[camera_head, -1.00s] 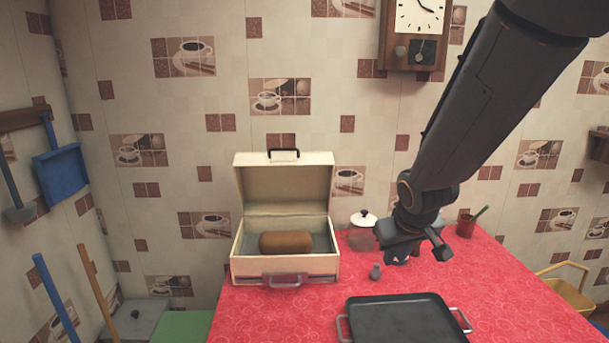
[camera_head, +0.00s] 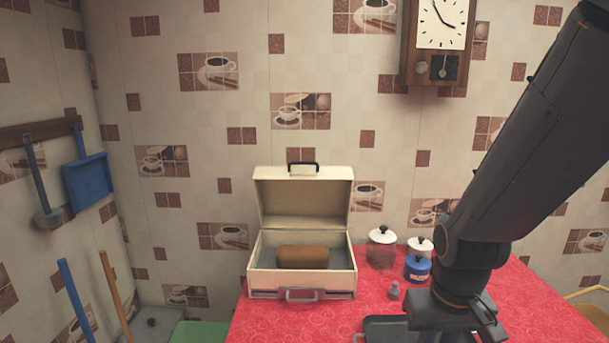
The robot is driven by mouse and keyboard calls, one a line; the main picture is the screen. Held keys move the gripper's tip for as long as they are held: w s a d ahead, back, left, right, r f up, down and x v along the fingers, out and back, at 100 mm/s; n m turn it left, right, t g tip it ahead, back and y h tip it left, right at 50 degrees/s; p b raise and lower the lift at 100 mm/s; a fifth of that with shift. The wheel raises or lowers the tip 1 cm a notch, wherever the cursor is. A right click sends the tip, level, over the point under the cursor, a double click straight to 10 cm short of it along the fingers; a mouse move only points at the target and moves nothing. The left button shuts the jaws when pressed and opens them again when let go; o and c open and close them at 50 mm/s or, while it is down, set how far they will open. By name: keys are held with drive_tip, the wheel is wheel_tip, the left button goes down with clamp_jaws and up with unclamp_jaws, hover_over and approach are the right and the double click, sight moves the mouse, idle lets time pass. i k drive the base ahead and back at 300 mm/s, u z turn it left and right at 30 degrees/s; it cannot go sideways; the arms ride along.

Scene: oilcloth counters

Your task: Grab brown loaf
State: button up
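The brown loaf (camera_head: 303,257) lies lengthwise inside an open cream bread box (camera_head: 262,281) on the red counter. The box's lid stands up at the back, its dark handle on top. The loaf's rounded top and front show above the box's front wall. My gripper (camera_head: 460,325) is at the lower right, over the dark tray, to the right of the box and apart from the loaf. Its fingers are partly cut off by the bottom edge, so its opening is unclear. I see nothing held in it.
A glass jar with a white lid (camera_head: 382,249), a second white-lidded jar (camera_head: 420,246), a blue jar (camera_head: 417,268) and a small grey shaker (camera_head: 394,291) stand right of the box. A dark tray (camera_head: 385,328) lies in front. Red counter (camera_head: 290,322) before the box is clear.

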sight(288, 256)
drive_tip(key=u, duration=0.3)
drive_tip(key=k, duration=0.5)
drive_tip(key=u, duration=1.2)
drive_tip(key=i, duration=1.2)
drive_tip(key=z, duration=0.55)
